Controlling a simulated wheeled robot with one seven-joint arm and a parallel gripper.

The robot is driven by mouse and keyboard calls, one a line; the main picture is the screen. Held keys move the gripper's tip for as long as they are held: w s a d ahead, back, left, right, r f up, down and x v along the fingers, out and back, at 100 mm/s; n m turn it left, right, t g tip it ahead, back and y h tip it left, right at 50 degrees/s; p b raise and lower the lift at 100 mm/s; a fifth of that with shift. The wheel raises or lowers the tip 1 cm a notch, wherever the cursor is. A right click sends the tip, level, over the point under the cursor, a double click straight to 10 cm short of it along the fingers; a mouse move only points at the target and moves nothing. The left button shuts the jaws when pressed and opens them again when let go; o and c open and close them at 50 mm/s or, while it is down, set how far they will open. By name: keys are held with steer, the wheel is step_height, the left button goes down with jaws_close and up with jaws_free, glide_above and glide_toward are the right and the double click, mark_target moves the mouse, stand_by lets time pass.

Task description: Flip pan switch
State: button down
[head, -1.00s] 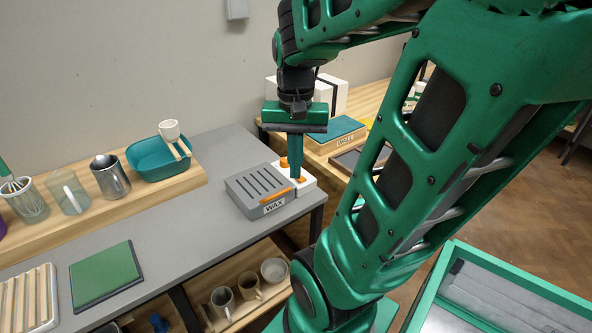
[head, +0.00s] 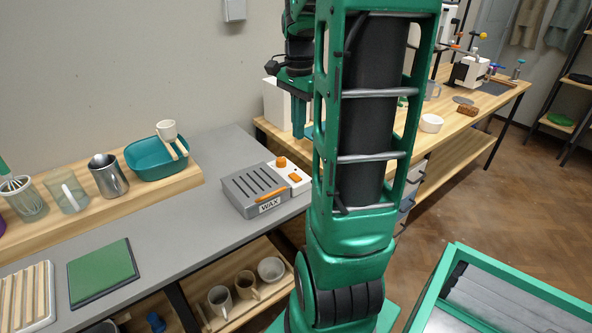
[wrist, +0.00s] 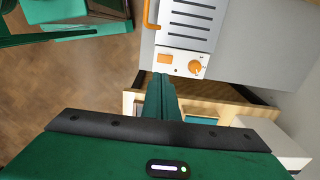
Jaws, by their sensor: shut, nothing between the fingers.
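The wax pan (head: 245,192) is a grey slotted box with an orange handle and a "WAX" label, at the right end of the grey table. Its white control panel (head: 291,174) carries an orange knob (head: 281,162) and a flat orange rocker switch (head: 295,178). In the wrist view the rocker (wrist: 165,58) is at the panel's left and the knob (wrist: 195,67) at its right. My gripper (head: 299,134) is shut and empty, up and behind the panel in the head view. In the wrist view its fingertips (wrist: 163,78) lie just below the panel, apart from the rocker in the picture.
A teal basin (head: 157,158), a metal jug (head: 108,176) and a green mat (head: 103,271) are to the left. A wooden bench (head: 470,112) stands behind my arm. Mugs (head: 246,284) sit on the shelf below.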

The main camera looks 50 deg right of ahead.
mark_target(295, 176)
steer(key=shift+f, duration=0.15)
step_height(295, 176, down, 14)
steer(key=shift+r, duration=0.15)
stand_by(0.3)
steer(key=shift+s, duration=0.1)
stand_by(0.4)
steer(key=shift+w+d+r, duration=0.1)
steer(key=shift+w+d, duration=0.05)
steer(key=shift+w, duration=0.6)
step_height(295, 176, up, 14)
stand_by(0.7)
